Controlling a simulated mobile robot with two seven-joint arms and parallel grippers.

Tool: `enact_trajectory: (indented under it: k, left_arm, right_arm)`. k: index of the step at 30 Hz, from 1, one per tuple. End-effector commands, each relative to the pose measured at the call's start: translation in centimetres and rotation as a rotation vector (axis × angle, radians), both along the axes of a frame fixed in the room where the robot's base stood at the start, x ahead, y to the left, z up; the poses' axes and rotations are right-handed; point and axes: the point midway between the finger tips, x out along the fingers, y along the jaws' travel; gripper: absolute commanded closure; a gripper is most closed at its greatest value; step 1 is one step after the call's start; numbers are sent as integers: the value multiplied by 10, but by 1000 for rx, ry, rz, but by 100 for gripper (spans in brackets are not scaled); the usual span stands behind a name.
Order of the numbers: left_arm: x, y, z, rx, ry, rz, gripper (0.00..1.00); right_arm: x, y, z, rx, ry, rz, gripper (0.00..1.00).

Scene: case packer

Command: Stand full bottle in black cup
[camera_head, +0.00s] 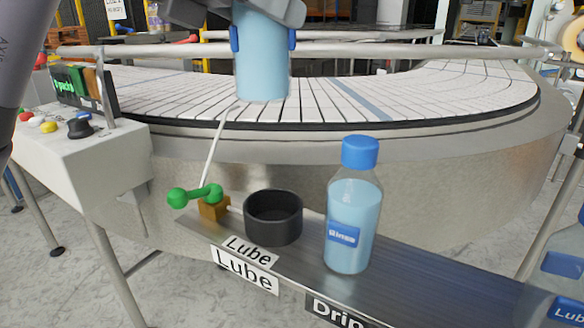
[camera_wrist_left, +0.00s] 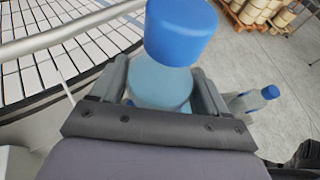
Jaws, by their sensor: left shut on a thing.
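My left gripper (camera_head: 263,38) is at the top of the head view, shut on a bottle of light-blue liquid (camera_head: 262,75). The bottle is upright in front of the conveyor's white slats; its top is out of frame there. In the left wrist view its blue cap (camera_wrist_left: 180,30) shows above the fingers, its body (camera_wrist_left: 160,84) between them. The round black cup (camera_head: 273,217) stands on the metal shelf behind the "Lube" labels, below and apart from the held bottle. It looks empty, though its floor is dark. My right gripper is not in view.
A blue-capped bottle labelled "Rinse" (camera_head: 352,222) stands right of the cup on the shelf (camera_head: 430,285). A green-handled lever (camera_head: 197,195) is left of the cup. Another bottle (camera_head: 562,270) is at the right edge. A rail (camera_head: 400,49) crosses above the conveyor.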

Motion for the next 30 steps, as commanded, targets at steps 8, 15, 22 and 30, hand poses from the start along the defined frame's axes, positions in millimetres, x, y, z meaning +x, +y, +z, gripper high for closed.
enact_trajectory:
  k: [8,15,22,30]
  left_arm:
    - [-1,0,-9,-2,-3,1,75]
    - [-1,0,-63,-2,0,0,75]
    - [-1,0,-115,-3,0,1,75]
    - [-1,0,-156,-4,-3,1,75]
  right_arm:
    - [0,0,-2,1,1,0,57]
    - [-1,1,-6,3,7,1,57]
    - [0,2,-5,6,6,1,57]
    - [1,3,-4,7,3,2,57]
